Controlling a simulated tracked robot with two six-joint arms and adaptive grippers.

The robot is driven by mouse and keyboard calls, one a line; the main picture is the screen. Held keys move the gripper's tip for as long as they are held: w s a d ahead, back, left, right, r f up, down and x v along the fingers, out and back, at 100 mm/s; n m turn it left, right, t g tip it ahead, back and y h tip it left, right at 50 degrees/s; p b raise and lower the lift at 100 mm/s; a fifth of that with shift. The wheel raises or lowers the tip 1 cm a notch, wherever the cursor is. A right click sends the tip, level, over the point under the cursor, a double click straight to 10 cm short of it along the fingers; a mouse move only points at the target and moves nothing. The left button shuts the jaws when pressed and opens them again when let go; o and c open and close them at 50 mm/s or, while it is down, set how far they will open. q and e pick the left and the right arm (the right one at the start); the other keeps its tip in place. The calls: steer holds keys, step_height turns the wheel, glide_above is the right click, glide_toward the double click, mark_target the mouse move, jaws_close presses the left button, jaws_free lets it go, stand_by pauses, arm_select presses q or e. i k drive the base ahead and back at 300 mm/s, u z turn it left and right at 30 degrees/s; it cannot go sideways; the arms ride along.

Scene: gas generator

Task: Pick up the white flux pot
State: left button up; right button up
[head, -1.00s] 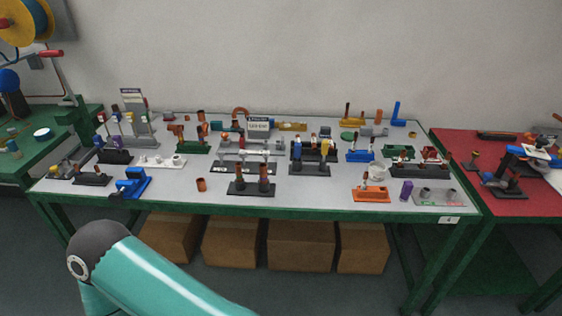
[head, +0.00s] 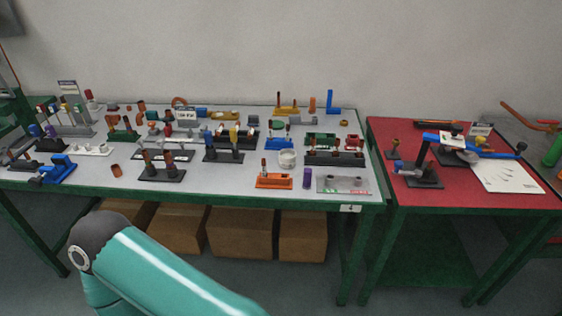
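A small white round pot (head: 287,158), which looks like the flux pot, stands upright on the grey table (head: 225,190), right of its middle. An orange stand (head: 273,181) is in front of it and a dark rack (head: 335,158) is to its right. The pot is small in the picture and its contents cannot be made out. One teal arm of mine shows at the lower left, well in front of the table. Neither gripper shows in the head view.
A purple block (head: 307,178) and a grey plate (head: 343,185) lie near the front right edge. Several fixtures crowd the table. A red table (head: 468,190) with a blue-and-black device (head: 440,150) stands at the right. Cardboard boxes (head: 240,232) sit underneath.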

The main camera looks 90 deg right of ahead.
mark_target(287, 159)
steer(key=z, duration=0.1)
steer(key=k, duration=0.4)
steer(key=u, duration=1.3)
steer(key=i, duration=0.1)
steer(key=z, duration=3.3)
steer(key=i, duration=0.85)
steer(key=u, duration=0.15)
